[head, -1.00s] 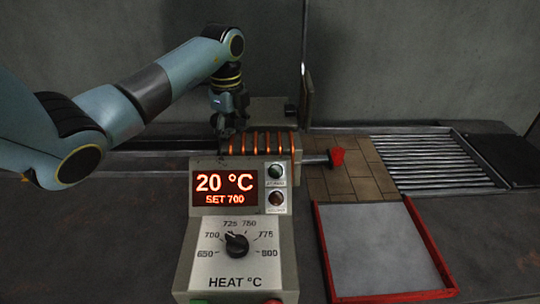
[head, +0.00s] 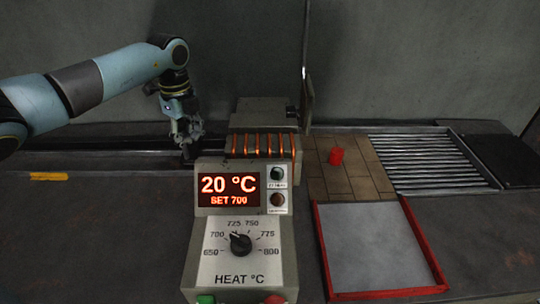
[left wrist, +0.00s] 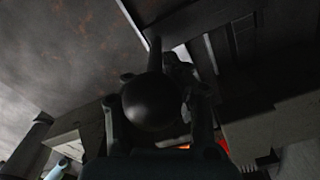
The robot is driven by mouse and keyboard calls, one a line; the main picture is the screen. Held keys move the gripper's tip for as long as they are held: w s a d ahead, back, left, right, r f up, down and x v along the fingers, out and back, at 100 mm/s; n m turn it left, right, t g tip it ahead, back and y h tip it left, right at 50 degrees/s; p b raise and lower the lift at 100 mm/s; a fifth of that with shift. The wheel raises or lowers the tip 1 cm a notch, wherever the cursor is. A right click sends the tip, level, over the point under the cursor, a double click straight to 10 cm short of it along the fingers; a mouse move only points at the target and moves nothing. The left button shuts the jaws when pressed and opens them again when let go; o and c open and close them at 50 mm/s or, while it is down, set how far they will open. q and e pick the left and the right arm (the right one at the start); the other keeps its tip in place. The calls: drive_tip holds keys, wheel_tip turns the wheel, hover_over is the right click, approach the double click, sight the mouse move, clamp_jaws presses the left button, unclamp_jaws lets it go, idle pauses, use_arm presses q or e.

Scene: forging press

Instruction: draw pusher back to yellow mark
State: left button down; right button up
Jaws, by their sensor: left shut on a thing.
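My left gripper (head: 186,150) is at the left end of the heating coil housing, over the dark rail. In the left wrist view it is shut on a dark round knob (left wrist: 150,102), which I take to be the pusher's handle. The rest of the pusher is mostly hidden by the gripper and housing. The yellow mark (head: 48,176) lies on the bench at the far left, well left of my gripper. My right gripper is not in view.
A small red piece (head: 336,156) sits on brown tiles (head: 362,186). A red-rimmed tray (head: 425,245) and slatted rack are to the right. The bench left is clear.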

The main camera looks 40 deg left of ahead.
use_arm(q)
drive_tip(key=s+a+b, duration=0.2)
drive_tip(key=s+a, duration=1.1)
drive_tip(key=a, duration=0.3)
drive_tip(key=s+a+b, duration=0.3)
drive_tip(key=s+a, duration=1)
drive_tip(key=a, duration=0.2)
wheel_tip(320, 180, up, 13)
drive_tip(key=w+d+p, duration=0.2)
drive_tip(key=p, duration=0.9)
idle(0.9)
